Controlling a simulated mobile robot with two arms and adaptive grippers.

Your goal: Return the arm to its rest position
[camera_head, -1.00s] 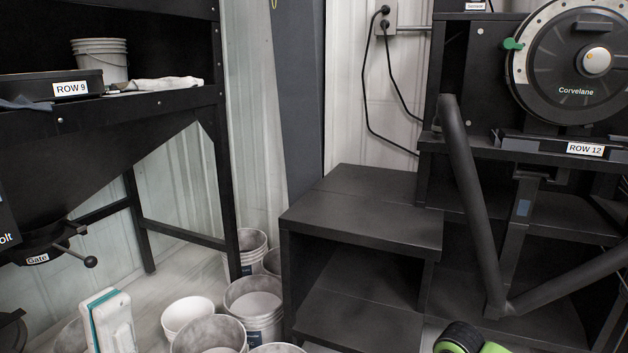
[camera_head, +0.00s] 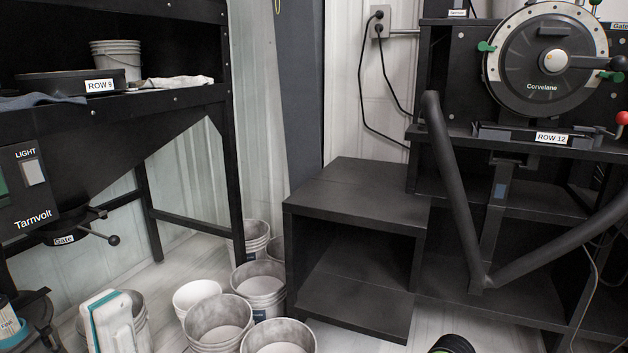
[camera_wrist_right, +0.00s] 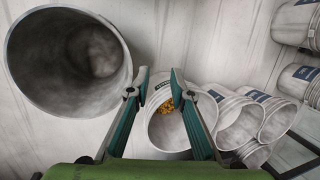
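Beyond the fingers lies a pail (camera_wrist_right: 168,130) with yellow-orange grains inside. In the head view only a black and green part, likely of my right arm, shows at the bottom edge.
Several pails (camera_head: 262,280) stand on the floor at lower left. A black step unit (camera_head: 350,225) fills the middle. A black stand (camera_head: 180,97) with a Gate lever is at left.

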